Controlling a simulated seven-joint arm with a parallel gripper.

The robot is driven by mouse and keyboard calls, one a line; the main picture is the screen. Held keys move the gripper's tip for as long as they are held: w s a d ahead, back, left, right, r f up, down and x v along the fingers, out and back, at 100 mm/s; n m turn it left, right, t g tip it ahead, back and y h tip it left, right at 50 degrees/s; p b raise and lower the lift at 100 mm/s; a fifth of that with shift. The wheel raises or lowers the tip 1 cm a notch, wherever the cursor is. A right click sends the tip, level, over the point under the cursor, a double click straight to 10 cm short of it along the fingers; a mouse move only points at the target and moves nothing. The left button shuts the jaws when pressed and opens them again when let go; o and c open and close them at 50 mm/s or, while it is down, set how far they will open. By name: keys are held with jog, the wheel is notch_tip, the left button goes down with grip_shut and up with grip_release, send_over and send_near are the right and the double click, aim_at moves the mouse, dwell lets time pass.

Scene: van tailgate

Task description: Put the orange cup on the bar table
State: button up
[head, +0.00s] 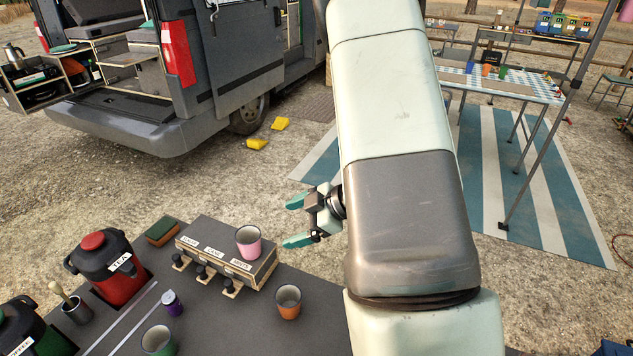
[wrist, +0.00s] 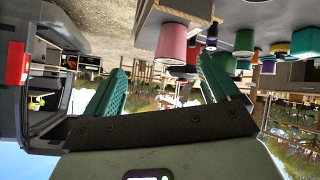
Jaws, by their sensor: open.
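An orange cup (head: 288,304) stands upright on the dark counter (head: 318,330) in front of me, right of a small tap box. Another small orange cup (head: 486,70) stands on a far table (head: 520,84) under a canopy frame. No label shows which surface is the bar table. My gripper (head: 296,221) is open and empty, in the air beyond the counter's far edge, behind and above the near orange cup. Its teal fingers (wrist: 163,80) stand apart in the wrist view. I cannot pick out the near orange cup for certain in the wrist view.
A pink cup (head: 249,241) sits on the tap box (head: 225,260). A green cup (head: 158,341), a purple jar (head: 172,303) and a red tea urn (head: 108,268) stand to the left. The van (head: 175,70) is behind. The counter right of the orange cup looks clear.

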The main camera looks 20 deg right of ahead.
jog(key=w+d+r+m+t+h, duration=0.25)
jog(key=w+r+h, duration=0.25)
jog(key=r, duration=0.5)
jog(key=s+d+r+m+t+h, duration=0.1)
jog(key=d+r+m+h, duration=0.15)
jog(key=r, duration=0.35)
jog(key=s+d+r+m+t+h, duration=0.1)
jog(key=s+r+m+h, duration=0.15)
jog(key=r, duration=0.35)
jog(key=s+a+r+m+g, duration=0.1)
jog(key=s+a+r+m, duration=0.1)
jog(key=s, duration=0.5)
jog(key=s+a+r+m+g, duration=0.2)
jog(key=s+a+m, duration=0.1)
jog(key=s, duration=0.5)
jog(key=s+a+r+m+g+y, duration=0.1)
jog(key=s+a, duration=0.3)
jog(key=s, duration=0.4)
jog(key=shift+s+r+m+g, duration=0.25)
jog(key=shift+r+m+g, duration=0.1)
jog(key=shift+r+m, duration=0.35)
